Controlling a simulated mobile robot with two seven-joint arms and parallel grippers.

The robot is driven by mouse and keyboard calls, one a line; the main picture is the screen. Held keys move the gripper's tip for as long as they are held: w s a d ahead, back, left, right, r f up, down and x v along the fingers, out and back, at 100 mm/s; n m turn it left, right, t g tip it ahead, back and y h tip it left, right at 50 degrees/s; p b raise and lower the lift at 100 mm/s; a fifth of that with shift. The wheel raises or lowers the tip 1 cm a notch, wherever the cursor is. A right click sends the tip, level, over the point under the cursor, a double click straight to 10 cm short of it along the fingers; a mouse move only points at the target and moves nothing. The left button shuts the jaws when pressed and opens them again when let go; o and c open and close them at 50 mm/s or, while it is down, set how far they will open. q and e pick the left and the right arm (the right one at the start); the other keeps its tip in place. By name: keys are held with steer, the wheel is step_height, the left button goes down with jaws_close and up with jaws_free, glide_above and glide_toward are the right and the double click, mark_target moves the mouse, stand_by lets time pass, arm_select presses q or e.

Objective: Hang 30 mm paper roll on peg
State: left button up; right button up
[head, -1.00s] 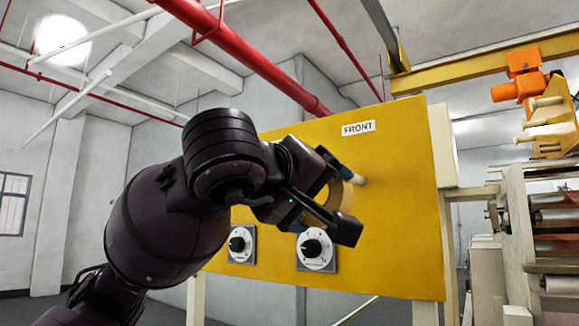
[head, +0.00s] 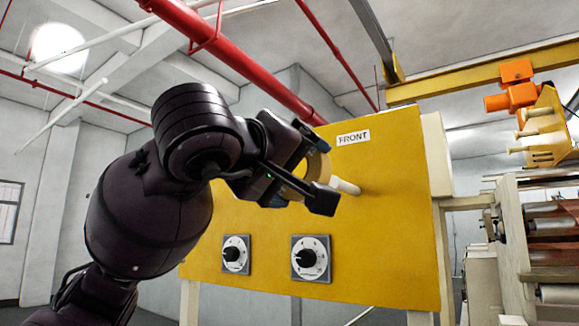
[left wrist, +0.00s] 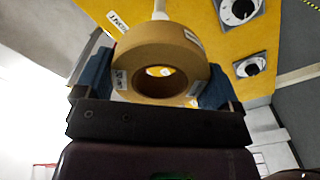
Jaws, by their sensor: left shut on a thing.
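My left gripper (head: 306,172) is shut on a tan paper roll (head: 319,164), mostly hidden behind the fingers in the head view. In the left wrist view the roll (left wrist: 132,52) sits between both blue-padded fingers, with its open core facing the camera and small white labels on it. A pale peg (head: 346,187) sticks out of the yellow panel (head: 395,230), just right of the gripper. The peg (left wrist: 160,10) also shows beyond the roll's upper edge in the wrist view. The roll looks off the peg, and the exact gap is unclear. My right gripper is not in view.
The panel has a FRONT label (head: 353,138) and two dials (head: 236,255) (head: 311,258) below the gripper. An orange unit (head: 515,88) and a yellow bracket with pegs (head: 543,130) stand at right, above a machine with rollers (head: 555,222).

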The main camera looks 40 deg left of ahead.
mark_target(339, 189)
arm_select(q)
steer(key=shift+w, duration=1.1)
steer(key=shift+w+a, duration=0.15)
steer(key=shift+w, duration=1)
steer(key=shift+w+a, duration=0.1)
steer(key=shift+w, duration=1.55)
steer(key=shift+w+p, duration=0.35)
steer(key=shift+w, duration=1.2)
steer(key=shift+w+a+p, duration=0.1)
steer(key=shift+w+p, duration=0.25)
steer(key=shift+w, duration=0.1)
steer(key=shift+w+p, duration=0.35)
steer(key=shift+w, duration=0.65)
steer(key=shift+w+a, duration=0.1)
steer(key=shift+w, duration=0.2)
steer(key=shift+f+b, duration=0.4)
steer(key=shift+f, duration=0.05)
